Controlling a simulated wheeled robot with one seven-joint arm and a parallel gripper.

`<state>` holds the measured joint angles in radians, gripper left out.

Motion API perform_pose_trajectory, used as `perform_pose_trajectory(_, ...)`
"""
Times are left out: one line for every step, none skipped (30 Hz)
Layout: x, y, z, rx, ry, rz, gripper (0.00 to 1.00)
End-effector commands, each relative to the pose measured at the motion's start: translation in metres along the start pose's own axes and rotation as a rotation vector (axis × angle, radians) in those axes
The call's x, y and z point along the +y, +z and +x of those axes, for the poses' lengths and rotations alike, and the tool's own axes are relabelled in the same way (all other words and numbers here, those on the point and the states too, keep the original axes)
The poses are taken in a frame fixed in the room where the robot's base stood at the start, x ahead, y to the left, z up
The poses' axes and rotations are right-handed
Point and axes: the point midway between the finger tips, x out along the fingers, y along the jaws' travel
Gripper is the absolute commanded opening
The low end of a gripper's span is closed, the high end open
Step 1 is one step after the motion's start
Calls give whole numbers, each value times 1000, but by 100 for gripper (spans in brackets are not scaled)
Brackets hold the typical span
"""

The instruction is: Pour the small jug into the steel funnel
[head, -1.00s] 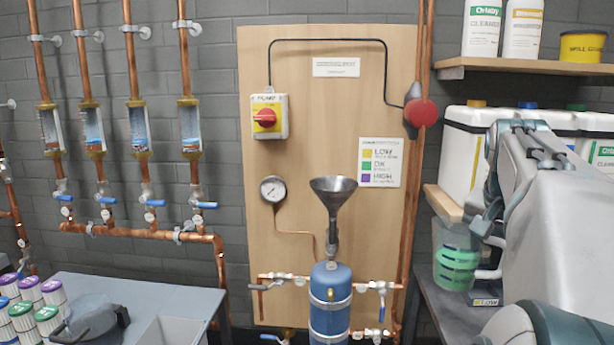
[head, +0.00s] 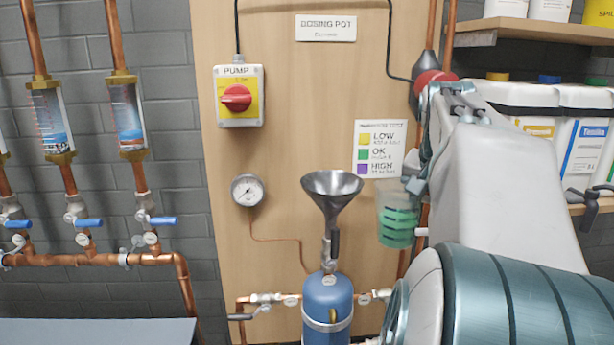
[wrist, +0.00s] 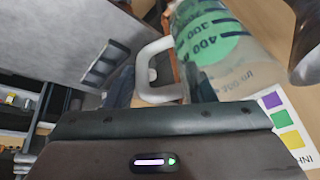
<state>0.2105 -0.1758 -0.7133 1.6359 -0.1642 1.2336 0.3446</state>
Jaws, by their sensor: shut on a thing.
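The small jug (head: 398,218) is clear with green liquid and dark graduation marks. It hangs upright in the air, right of the funnel and apart from it. In the wrist view the jug (wrist: 215,45) shows its marks and a pale handle. My gripper (head: 418,190) is shut on the jug; its fingers are mostly hidden in the head view. The steel funnel (head: 332,190) stands upright on the blue dosing pot (head: 327,303), its mouth slightly above the jug's middle. Part of the funnel (wrist: 306,45) shows at the right edge of the wrist view.
A wooden board (head: 285,130) behind carries a pump switch (head: 237,97), a gauge (head: 247,190) and a colour chart (head: 380,148). Copper pipes (head: 90,259) run at left. White containers (head: 583,135) stand on a shelf at right. Space between jug and funnel is clear.

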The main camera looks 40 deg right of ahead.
Motion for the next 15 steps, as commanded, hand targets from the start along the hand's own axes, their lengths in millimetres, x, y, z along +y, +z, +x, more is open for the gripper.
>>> perform_pose_trajectory(1, -1, -1, 2, 0, 2, 4)
perform_pose_trajectory(1, -1, -1, 2, 0, 2, 4)
perform_pose_trajectory(0, 0, -1, 2, -1, 1, 4)
perform_pose_trajectory(0, 0, -1, 2, -1, 0, 4)
perform_pose_trajectory(0, 0, -1, 2, -1, 0, 4)
perform_pose_trajectory(0, 0, -1, 2, -1, -1, 4)
perform_pose_trajectory(-1, 0, -1, 2, -2, -2, 4)
perform_pose_trajectory(-1, 0, -1, 1, -2, -2, 4)
perform_pose_trajectory(-2, 0, -1, -6, -1, 3, 4)
perform_pose_trajectory(-2, 0, -2, -5, 0, 1, 4)
perform_pose_trajectory(-2, -1, -2, -9, 4, 4, 4)
perform_pose_trajectory(-3, -1, -3, -13, 9, 5, 4)
perform_pose_trajectory(-3, -1, -4, -12, 14, 3, 4)
perform_pose_trajectory(-4, -2, -5, -15, 21, 3, 4)
perform_pose_trajectory(-5, -2, -6, -16, 30, 0, 4)
